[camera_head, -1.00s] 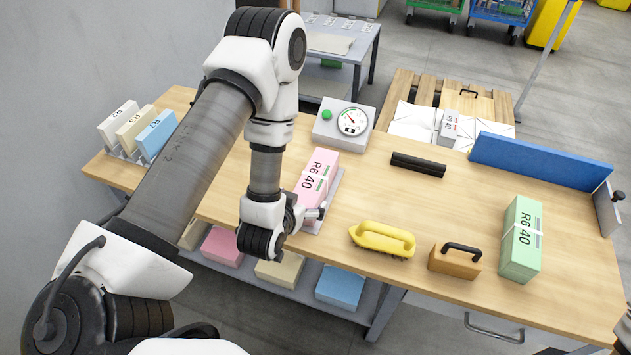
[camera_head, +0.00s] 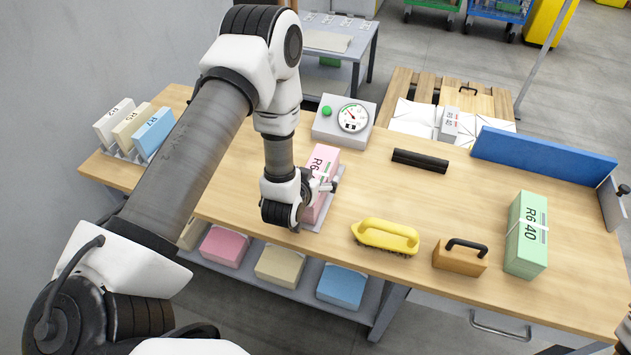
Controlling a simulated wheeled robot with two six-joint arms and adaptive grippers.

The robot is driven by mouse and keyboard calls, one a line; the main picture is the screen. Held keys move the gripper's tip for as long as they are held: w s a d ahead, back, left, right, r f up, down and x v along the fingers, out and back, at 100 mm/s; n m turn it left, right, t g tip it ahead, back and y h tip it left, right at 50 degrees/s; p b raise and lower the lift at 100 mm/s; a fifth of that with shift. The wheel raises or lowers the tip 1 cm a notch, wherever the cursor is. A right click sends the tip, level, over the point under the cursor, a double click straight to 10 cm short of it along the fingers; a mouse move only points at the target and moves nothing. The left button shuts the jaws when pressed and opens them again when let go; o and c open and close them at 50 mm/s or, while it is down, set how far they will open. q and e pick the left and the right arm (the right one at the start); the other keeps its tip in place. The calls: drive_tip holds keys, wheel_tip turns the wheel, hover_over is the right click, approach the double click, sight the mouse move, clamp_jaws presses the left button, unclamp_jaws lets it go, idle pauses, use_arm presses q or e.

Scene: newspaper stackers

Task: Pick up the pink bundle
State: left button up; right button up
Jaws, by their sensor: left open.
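The pink bundle (camera_head: 321,163), marked R6 40, lies on a grey tray (camera_head: 333,193) on the wooden table, left of the middle. My left gripper (camera_head: 328,186) is open at the near part of the bundle, with its fingers over or beside it. My wrist hides the bundle's near left part, so I cannot tell whether the fingers touch it. My right gripper is not in view; only a sliver of dark arm shows at the right edge.
A scale (camera_head: 344,119) stands behind the bundle. A yellow brush (camera_head: 386,237), a wooden block with handle (camera_head: 460,257) and a green bundle (camera_head: 526,236) stand to the right. A black bar (camera_head: 419,161) lies further back. Colored cards (camera_head: 136,127) stand at left.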

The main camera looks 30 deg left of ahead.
use_arm(q)
drive_tip(key=c, duration=1.6)
drive_tip(key=shift+r, duration=0.1)
drive_tip(key=c, duration=0.3)
drive_tip(key=shift+r, duration=0.15)
